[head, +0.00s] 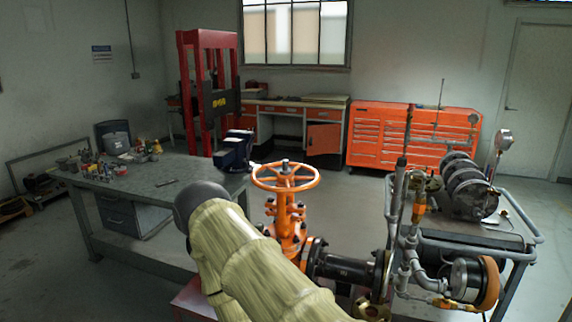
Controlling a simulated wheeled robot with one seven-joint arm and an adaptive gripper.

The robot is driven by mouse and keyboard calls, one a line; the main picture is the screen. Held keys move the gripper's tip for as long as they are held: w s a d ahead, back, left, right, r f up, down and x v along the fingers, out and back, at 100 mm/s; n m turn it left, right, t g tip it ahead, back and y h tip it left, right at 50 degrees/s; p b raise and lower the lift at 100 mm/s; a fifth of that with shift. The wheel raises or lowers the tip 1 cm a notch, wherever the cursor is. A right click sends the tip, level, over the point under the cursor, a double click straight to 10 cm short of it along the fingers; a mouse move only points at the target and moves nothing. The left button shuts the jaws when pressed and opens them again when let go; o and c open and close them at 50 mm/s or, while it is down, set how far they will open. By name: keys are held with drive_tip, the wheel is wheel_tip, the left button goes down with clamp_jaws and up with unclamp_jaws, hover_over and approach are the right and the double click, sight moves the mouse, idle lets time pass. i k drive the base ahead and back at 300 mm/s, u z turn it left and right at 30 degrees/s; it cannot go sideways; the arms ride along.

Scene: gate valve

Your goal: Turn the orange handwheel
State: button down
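The orange handwheel (286,171) sits level on top of an orange gate valve (289,225) in the middle of the head view. Its rim and spokes show clearly. My arm, in a pale yellow sleeve with a dark grey rounded joint, crosses in front of the valve from the lower right. It hides the lower left part of the valve body. The joint shows left of and below the wheel, apart from it in the picture. My gripper is not visible in this view. Nothing is seen touching the wheel.
A black flanged pipe (344,268) runs right from the valve to a cart with pump parts and gauges (468,200). A workbench (120,190) with small items and a blue vise (234,150) stands left. Orange tool cabinets (378,135) and a red press (207,90) stand behind.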

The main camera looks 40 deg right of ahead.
sight(287, 178)
drive_tip(key=z, duration=0.5)
drive_tip(key=i, duration=0.65)
drive_tip(key=z, duration=0.65)
